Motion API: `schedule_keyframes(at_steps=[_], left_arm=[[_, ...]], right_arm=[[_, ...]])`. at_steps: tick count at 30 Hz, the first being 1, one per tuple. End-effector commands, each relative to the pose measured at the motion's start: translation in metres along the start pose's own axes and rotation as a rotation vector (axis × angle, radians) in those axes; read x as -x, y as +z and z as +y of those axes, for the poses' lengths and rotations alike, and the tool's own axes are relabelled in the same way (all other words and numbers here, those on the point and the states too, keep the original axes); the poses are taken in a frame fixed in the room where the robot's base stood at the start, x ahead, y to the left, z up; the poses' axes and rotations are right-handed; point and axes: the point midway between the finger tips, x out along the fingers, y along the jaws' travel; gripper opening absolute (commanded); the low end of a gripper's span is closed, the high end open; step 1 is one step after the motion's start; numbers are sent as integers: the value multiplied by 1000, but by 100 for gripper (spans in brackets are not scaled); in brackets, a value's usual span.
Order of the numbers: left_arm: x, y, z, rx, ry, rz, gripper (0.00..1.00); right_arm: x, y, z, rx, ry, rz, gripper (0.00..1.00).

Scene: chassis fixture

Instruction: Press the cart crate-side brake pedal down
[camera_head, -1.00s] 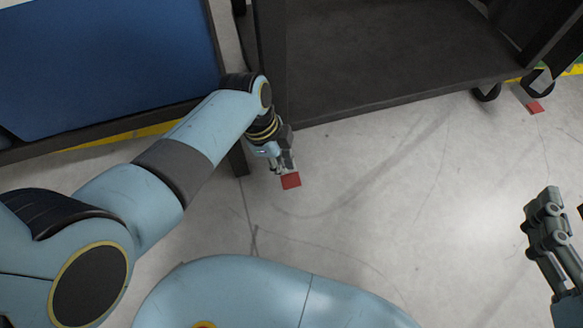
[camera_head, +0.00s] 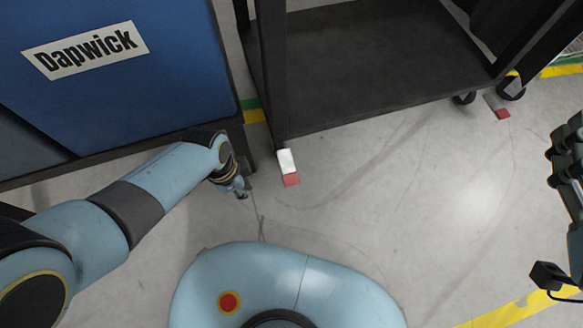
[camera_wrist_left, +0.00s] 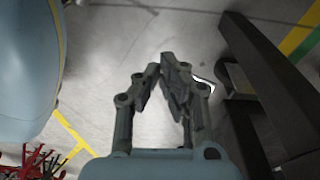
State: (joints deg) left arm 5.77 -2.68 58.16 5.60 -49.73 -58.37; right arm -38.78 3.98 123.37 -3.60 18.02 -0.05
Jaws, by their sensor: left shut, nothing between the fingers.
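The crate-side brake pedal (camera_head: 287,162) is a pale plate with a red tip, low at the foot of the dark cart's (camera_head: 390,110) near-left post. Its plate looks brighter than that of the far pedal (camera_head: 503,113); I cannot tell its exact tilt. My left gripper (camera_head: 242,193) is shut and empty, low over the floor, left of the pedal and apart from it. In the left wrist view my left gripper (camera_wrist_left: 163,65) shows its fingertips together, with a white edge beyond the right finger. My right gripper (camera_head: 565,155) is at the right edge, fingers unclear.
A blue crate (camera_head: 180,75) labelled Dapwick stands on a dark base at left, close to the cart. A dark cart post (camera_wrist_left: 265,85) is right of my left gripper in the wrist view. The floor (camera_head: 400,210) before the cart is clear.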

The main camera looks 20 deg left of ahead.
Motion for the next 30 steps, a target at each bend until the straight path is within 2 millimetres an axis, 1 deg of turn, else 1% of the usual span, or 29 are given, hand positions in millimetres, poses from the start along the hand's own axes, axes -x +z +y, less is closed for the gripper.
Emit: schedule_keyframes(at_steps=[1,3,15,21,24,30], left_arm=[[9,7,4,31,-7,-6,0],[12,19,11,81,-16,-15,0],[34,85,53,335,-63,-53,0],[45,113,73,440,-83,-65,0],[49,124,81,479,-90,-70,0],[53,137,90,524,-99,-75,0]], right_arm=[[-2,-16,2,1,1,13,40],[-3,-28,3,2,2,22,40],[-8,-88,10,5,7,64,40],[-10,-111,12,6,8,79,40],[-11,-119,13,6,9,84,40],[-11,-127,14,7,9,89,40]])
